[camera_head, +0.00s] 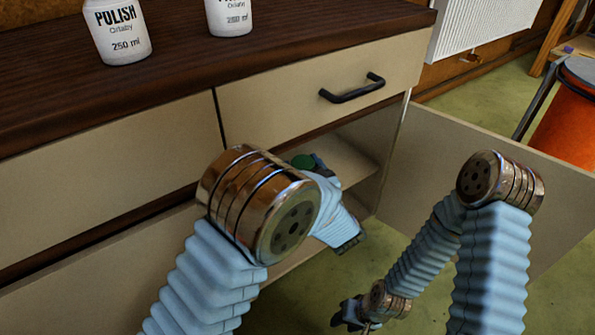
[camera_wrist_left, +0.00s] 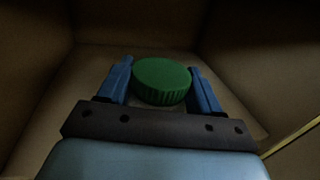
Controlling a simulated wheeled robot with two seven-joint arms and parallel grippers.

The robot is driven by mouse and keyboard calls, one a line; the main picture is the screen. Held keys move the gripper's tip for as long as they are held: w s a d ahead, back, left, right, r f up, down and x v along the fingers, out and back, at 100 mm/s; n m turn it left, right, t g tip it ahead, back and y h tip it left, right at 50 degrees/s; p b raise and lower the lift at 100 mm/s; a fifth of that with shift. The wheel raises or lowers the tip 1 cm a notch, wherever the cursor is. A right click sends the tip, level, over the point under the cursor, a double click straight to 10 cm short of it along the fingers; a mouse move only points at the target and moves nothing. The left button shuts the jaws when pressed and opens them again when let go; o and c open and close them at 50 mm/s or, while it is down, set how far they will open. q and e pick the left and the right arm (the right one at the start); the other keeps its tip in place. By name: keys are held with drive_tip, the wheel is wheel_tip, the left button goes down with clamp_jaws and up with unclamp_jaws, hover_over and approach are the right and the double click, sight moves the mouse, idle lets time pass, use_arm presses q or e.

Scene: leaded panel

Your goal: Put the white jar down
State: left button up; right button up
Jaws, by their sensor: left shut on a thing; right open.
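The white jar shows mainly as its ridged green lid (camera_wrist_left: 162,80) in the left wrist view; its body is almost wholly hidden below the lid and behind the gripper. My left gripper (camera_wrist_left: 161,68) is shut on it, with one blue finger on each side. In the head view the green lid (camera_head: 303,161) shows behind my left wrist, inside the open cabinet beneath the drawer. I cannot tell whether the jar touches the shelf. My right gripper (camera_head: 347,314) is open, low at the bottom of the head view, away from the jar.
The cabinet's shelf (camera_head: 345,160) lies below the drawer with the black handle (camera_head: 352,89). The open cabinet door (camera_head: 440,165) stands to the right. White polish bottles (camera_head: 118,35) stand on the dark countertop (camera_head: 180,55). An orange bin (camera_head: 570,120) is at far right.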

sight(297, 158)
use_arm(q)
drive_tip(key=x, duration=0.2)
drive_tip(key=shift+w, duration=0.25)
drive_tip(key=shift+w+a, duration=0.3)
drive_tip(key=shift+w, duration=0.15)
wheel_tip(297, 158, down, 4)
drive_tip(key=shift+d+r+b, duration=0.1)
drive_tip(key=shift+r+b, duration=0.1)
drive_tip(key=shift+b, duration=0.6)
drive_tip(key=shift+r, duration=0.1)
drive_tip(key=o, duration=1.3)
